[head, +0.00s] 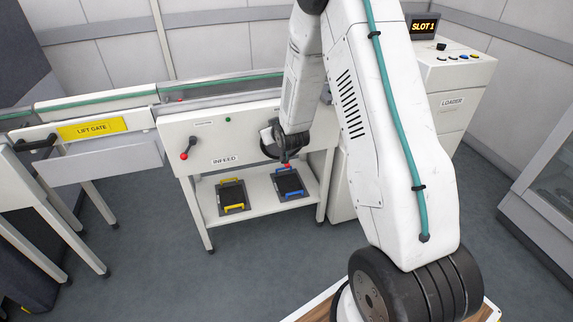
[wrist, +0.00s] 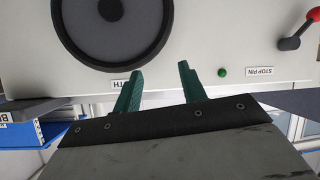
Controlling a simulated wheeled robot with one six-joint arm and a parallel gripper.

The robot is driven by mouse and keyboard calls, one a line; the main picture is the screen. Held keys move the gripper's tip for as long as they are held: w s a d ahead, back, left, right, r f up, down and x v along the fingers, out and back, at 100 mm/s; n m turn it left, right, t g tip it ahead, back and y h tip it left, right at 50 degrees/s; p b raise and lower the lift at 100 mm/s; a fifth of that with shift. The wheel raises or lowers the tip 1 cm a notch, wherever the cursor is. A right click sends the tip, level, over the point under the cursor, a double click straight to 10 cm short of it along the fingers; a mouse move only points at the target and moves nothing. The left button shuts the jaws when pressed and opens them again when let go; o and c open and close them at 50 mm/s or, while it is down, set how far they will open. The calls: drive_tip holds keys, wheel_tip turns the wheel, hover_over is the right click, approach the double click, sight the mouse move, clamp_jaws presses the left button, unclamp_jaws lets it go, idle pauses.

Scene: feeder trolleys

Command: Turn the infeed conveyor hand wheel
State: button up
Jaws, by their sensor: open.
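The infeed conveyor (head: 232,135) stands in the middle of the head view with its INFEED label on the front panel. Its hand wheel (head: 264,146) is on the right of that panel, mostly hidden behind my arm. In the wrist view, the hand wheel (wrist: 66,40) shows at the top left as a dark rim around a grey disc with a dark hub, cut off by the frame edge. My gripper (wrist: 160,70) is open and empty, its green fingers apart in front of the panel, beside the wheel. I cannot tell whether they touch the panel. The head view hides the fingers.
A stop pin lever (head: 188,148) with a red knob is on the panel's left, also in the wrist view (wrist: 296,36). A yellow-handled tray (head: 232,197) and a blue-handled tray (head: 290,183) lie on the shelf below. The loader (head: 455,90) stands right; the lift gate (head: 95,129) left.

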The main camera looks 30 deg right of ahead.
drive_tip(key=s+d+f+t+h, duration=0.1)
drive_tip(key=s+d+f+t, duration=0.2)
drive_tip(key=f, duration=0.7)
drive_tip(key=s+d+f+t+h, duration=0.1)
drive_tip(key=s+d+f+t, duration=0.15)
drive_tip(key=f, duration=0.75)
drive_tip(key=shift+m+g, duration=0.25)
drive_tip(key=shift+m, duration=0.05)
drive_tip(key=x, duration=0.7)
drive_tip(key=shift+a+r, duration=0.1)
drive_tip(key=shift+r, duration=0.1)
clamp_jaws()
